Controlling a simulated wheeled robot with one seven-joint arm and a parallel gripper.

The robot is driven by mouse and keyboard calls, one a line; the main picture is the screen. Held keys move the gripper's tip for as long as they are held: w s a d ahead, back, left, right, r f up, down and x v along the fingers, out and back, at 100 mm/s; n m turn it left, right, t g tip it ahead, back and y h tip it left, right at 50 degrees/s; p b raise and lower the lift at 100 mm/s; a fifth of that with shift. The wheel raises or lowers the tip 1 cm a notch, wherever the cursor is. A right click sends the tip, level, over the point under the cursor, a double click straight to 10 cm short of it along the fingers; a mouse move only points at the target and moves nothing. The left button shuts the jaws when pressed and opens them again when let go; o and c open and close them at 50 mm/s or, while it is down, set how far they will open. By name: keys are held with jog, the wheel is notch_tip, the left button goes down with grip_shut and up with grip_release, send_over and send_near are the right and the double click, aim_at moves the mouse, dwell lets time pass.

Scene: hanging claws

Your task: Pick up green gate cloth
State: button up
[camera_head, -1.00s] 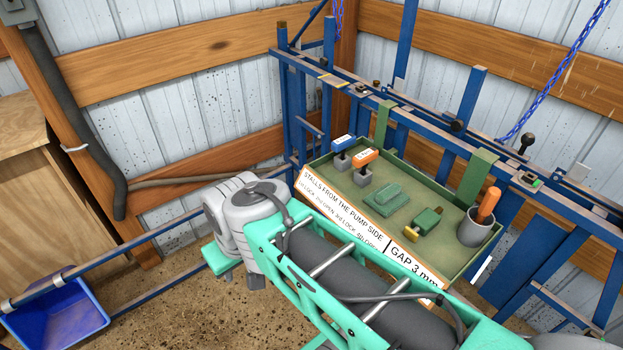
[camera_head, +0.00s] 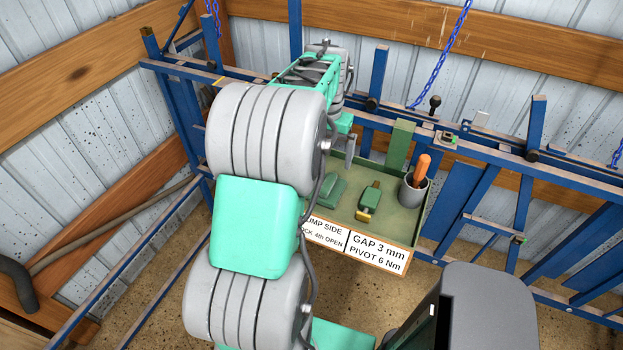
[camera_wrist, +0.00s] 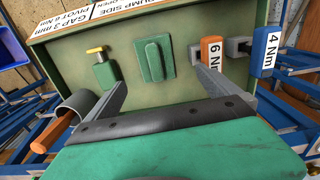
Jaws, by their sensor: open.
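The green gate cloth (camera_head: 332,190) is a small folded dark green pad lying on the floor of the olive-green tray (camera_head: 340,228). My arm partly covers its left side in the head view. In the wrist view the whole cloth (camera_wrist: 153,58) shows, with a raised fold along its middle. My gripper (camera_wrist: 158,75) is open and empty above the tray, its two grey fingers apart on either side of the cloth's line. I cannot tell its exact height. In the head view my arm hides most of the gripper.
A green tool with a yellow end (camera_wrist: 101,68) lies beside the cloth. A grey cup with an orange handle (camera_head: 412,193) stands at the tray's right. Orange 6 Nm (camera_wrist: 210,52) and blue 4 Nm (camera_wrist: 262,52) tools stand close on the cloth's other side. Blue rails (camera_head: 470,150) run behind.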

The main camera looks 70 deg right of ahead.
aim_at(329, 181)
jog(key=shift+m, duration=0.3)
jog(key=f+b, duration=0.1)
jog(key=s+f+b, duration=0.1)
jog(key=f, duration=0.2)
jog(key=shift+s+d+b, duration=0.25)
jog(key=shift+d+b, duration=0.05)
jog(key=shift+b, duration=0.1)
jog(key=shift+w+a+f, duration=0.15)
jog(key=shift+w+f, duration=0.05)
jog(key=shift+f, duration=0.35)
notch_tip(329, 181, down, 7)
jog(key=shift+a+r+p, duration=0.1)
jog(key=shift+r+p, duration=0.1)
jog(key=shift+p, duration=0.85)
jog(key=c, duration=1.4)
jog(key=shift+r, duration=0.5)
jog(key=s+a+r+b, duration=0.2)
jog(key=a+r, duration=0.4)
jog(key=s+a+r+b, duration=0.2)
jog(key=a+r, duration=0.4)
jog(key=a, duration=0.1)
jog(key=shift+s+a, duration=0.2)
jog(key=shift+s, duration=0.05)
